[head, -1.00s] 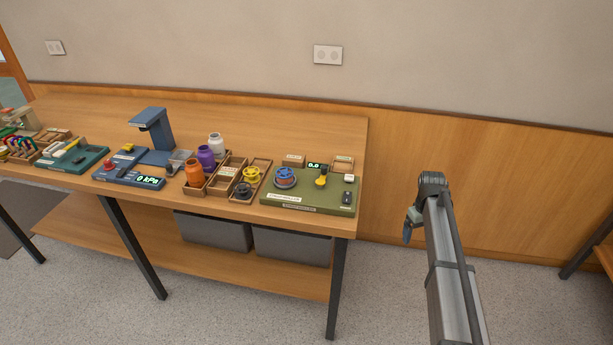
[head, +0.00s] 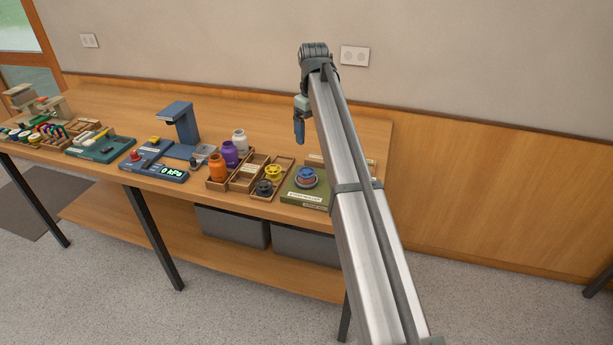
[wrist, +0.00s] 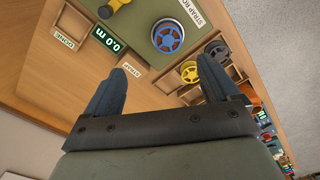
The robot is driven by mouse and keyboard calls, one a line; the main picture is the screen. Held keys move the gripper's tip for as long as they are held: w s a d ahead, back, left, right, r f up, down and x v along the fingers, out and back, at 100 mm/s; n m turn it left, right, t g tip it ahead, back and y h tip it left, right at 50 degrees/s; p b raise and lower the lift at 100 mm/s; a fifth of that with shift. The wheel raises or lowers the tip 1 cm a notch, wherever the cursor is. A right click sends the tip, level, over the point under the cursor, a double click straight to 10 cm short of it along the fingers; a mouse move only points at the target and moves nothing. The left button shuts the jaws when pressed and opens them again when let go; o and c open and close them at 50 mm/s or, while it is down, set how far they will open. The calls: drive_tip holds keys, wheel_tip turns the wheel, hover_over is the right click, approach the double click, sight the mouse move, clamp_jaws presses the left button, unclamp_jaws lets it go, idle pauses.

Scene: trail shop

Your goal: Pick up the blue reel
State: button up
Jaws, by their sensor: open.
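The blue reel (head: 306,177), with a reddish strap wound on it, sits on the green strap-roller board (head: 303,196) near the right end of the bench. In the wrist view the blue reel (wrist: 167,36) lies at the top, beyond my gripper and roughly between the lines of its fingers. My gripper (head: 299,140) hangs above the bench, pointing down, well above and slightly left of the reel in the head view. In the wrist view my gripper (wrist: 158,85) is open and empty, with its two dark fingers wide apart. My arm hides the board's right part in the head view.
Left of the board, a wooden tray (head: 251,185) holds yellow and black reels (head: 265,188). Orange, purple and white bottles (head: 230,154) stand beside it. A blue press (head: 180,120) stands further left. The wrist view shows a 0.0 m display (wrist: 108,39) and a yellow part (wrist: 118,5).

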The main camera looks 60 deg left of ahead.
hover_over(306, 171)
drive_tip(key=d, duration=0.1)
drive_tip(key=f, duration=0.8)
drive_tip(key=shift+w+f, duration=0.2)
drive_tip(key=shift+w, duration=0.1)
drive_tip(key=shift+s+a+f, duration=0.15)
drive_tip(key=shift+a+f, duration=0.05)
drive_tip(key=shift+f, duration=1.15)
drive_tip(key=shift+s+a+f, duration=0.15)
drive_tip(key=shift+f, duration=1.2)
drive_tip(key=c, duration=1.2)
drive_tip(key=shift+o, duration=0.2)
drive_tip(key=shift+r, duration=0.1)
